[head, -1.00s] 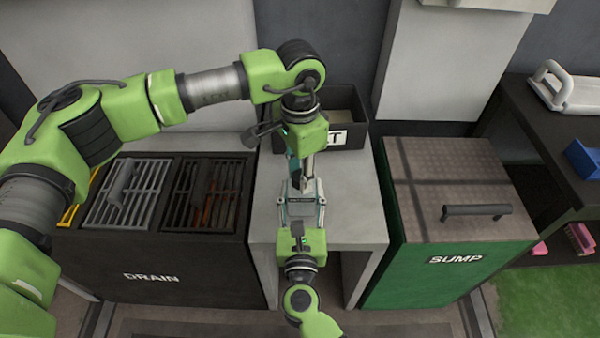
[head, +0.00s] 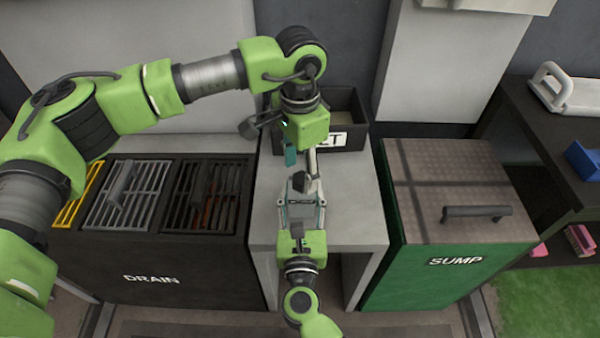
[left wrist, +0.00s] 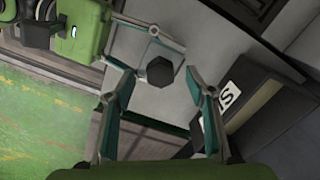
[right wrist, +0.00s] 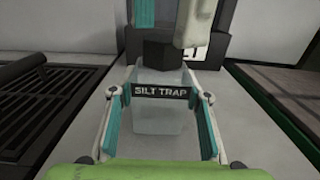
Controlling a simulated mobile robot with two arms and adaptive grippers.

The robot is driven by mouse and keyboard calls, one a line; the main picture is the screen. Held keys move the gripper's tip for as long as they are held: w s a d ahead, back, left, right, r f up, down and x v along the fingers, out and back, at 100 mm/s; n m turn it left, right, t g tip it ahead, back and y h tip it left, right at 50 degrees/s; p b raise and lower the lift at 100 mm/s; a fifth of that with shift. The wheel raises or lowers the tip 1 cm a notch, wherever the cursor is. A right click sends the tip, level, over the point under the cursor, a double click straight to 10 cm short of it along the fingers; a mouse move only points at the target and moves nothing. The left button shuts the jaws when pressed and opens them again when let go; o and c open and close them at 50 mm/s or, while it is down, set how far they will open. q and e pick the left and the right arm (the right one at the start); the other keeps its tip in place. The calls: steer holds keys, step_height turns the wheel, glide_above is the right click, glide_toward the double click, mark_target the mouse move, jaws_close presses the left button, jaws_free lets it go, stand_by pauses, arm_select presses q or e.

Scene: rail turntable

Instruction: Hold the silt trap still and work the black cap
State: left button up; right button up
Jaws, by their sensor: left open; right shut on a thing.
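The silt trap (right wrist: 160,116), a pale clear container with a dark label, stands upright on the grey bench (head: 350,225). My right gripper (right wrist: 162,94) is shut on its sides, with a finger on each side of the label. The black cap (head: 300,182) sits on top of the trap and also shows in the left wrist view (left wrist: 160,71). My left gripper (head: 302,163) is above and slightly behind the cap. It is open and empty. In the left wrist view its fingers are spread to either side of the cap, apart from it.
A dark open bin (head: 345,112) with a partly hidden white label stands behind the trap. The drain unit (head: 150,275) with grates is on the left, the green sump box (head: 440,265) on the right. A dark shelf (head: 545,130) is at far right.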

arm_select(q)
steer(key=shift+r, duration=0.85)
steer(key=n, duration=0.6)
steer(key=shift+d, duration=0.1)
steer(key=n, duration=0.6)
steer(key=shift+s+d, duration=0.1)
steer(key=shift+f, duration=0.15)
steer(key=shift+f, duration=1.9)
